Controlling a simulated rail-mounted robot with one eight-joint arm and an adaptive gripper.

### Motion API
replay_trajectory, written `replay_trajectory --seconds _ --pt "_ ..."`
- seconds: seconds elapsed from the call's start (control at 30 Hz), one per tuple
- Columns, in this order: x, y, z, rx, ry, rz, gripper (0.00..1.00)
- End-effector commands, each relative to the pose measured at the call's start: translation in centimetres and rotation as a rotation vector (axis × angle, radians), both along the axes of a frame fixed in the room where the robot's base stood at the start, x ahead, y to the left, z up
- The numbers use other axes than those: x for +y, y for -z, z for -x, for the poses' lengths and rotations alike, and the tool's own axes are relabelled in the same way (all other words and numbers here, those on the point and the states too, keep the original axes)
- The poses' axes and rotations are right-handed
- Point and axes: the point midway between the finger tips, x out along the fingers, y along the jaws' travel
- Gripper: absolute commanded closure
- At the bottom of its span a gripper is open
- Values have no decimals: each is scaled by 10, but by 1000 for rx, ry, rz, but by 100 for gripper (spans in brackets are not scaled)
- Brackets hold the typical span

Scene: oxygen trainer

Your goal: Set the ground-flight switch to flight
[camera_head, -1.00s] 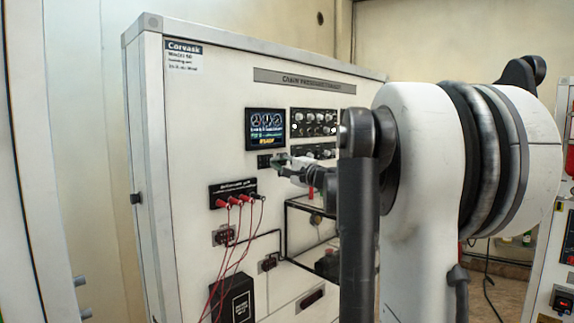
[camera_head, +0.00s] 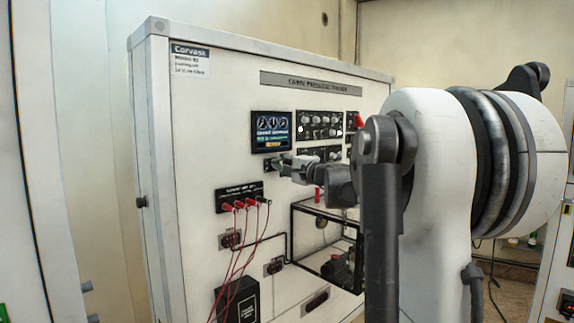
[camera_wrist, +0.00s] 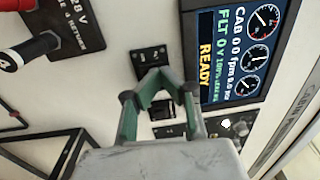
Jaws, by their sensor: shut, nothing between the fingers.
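The trainer panel (camera_head: 200,130) is a tall white board with a screen (camera_head: 271,131). A small black plate (camera_head: 268,165) sits just below the screen. In the wrist view this black plate (camera_wrist: 150,62) carries small dark controls; it may hold the ground-flight switch, but its label is not readable and I cannot tell the lever position. My gripper (camera_head: 283,164) is shut and empty, its green fingertips (camera_wrist: 165,73) meeting at the plate's lower edge in the wrist view. They partly cover it. I cannot tell whether they touch it. The screen (camera_wrist: 236,45) reads READY.
Black knob modules (camera_head: 320,125) lie right of the screen. A black strip with red plugs and cables (camera_head: 240,198) is below left. A dark-framed recess (camera_head: 325,240) opens below the gripper. Another dark fitting (camera_wrist: 168,130) shows between the fingers.

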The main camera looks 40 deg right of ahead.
Motion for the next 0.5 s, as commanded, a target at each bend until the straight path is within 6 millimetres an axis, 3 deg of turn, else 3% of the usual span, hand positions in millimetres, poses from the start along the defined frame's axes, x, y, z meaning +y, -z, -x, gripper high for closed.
replay_trajectory --seconds 0.27,0.5 --pt "0 -1 10 0 -1 1 100" --pt "1 -5 50 0 -4 0 100"
